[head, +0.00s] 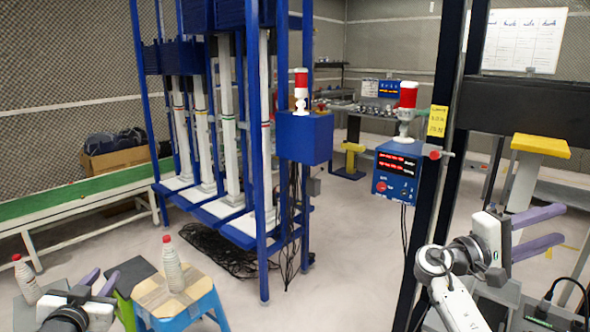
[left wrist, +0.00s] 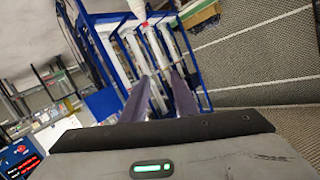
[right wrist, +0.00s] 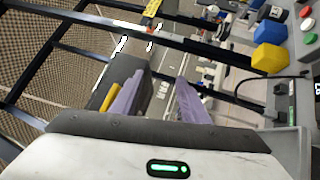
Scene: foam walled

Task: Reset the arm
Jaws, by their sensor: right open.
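My left gripper (head: 104,279) is at the lower left of the head view. Its two purple fingers stand apart with nothing between them, and they also show in the left wrist view (left wrist: 160,82). It is beside a white bottle with a red cap (head: 173,268) but apart from it. My right gripper (head: 552,228) is at the right of the head view, raised, its purple fingers pointing right. It is open and empty, and the right wrist view (right wrist: 162,85) shows a clear gap between its fingers. No object is held by either gripper.
The bottle stands on a blue stool with a wooden top (head: 160,297). A second red-capped bottle (head: 27,282) stands at the far left. A blue rack (head: 263,180), a control box with a red lamp (head: 397,175) and a dark post (head: 433,150) stand ahead. Open floor (head: 340,240) lies between.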

